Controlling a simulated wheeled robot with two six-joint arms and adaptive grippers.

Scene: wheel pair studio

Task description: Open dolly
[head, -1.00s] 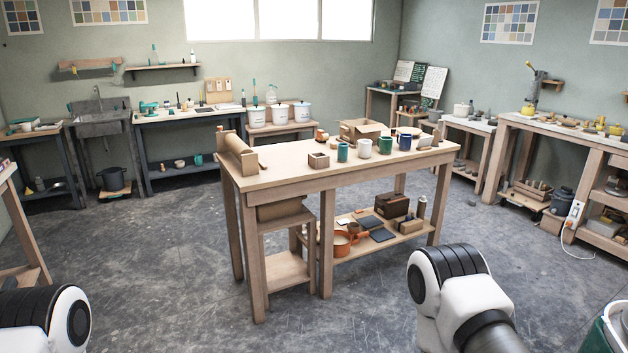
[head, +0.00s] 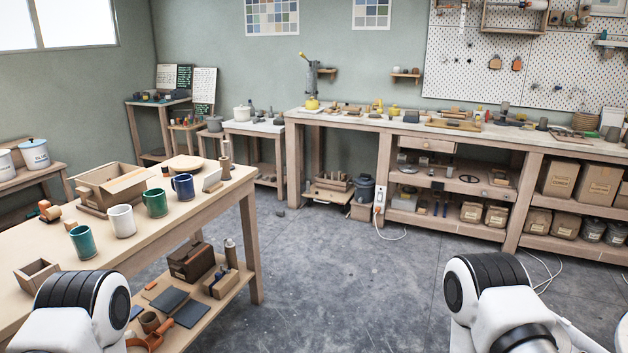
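White and black links of my two arms show at the bottom left and bottom right. Both of my grippers are out of the frame, so their state does not show.
A wooden table (head: 236,182) with mugs and an open cardboard box (head: 112,184) stands at the left, close to my arm. A long workbench (head: 345,122) with shelves of boxes lines the back wall. A white cable lies near a power strip (head: 380,196). The grey floor (head: 350,270) between is clear.

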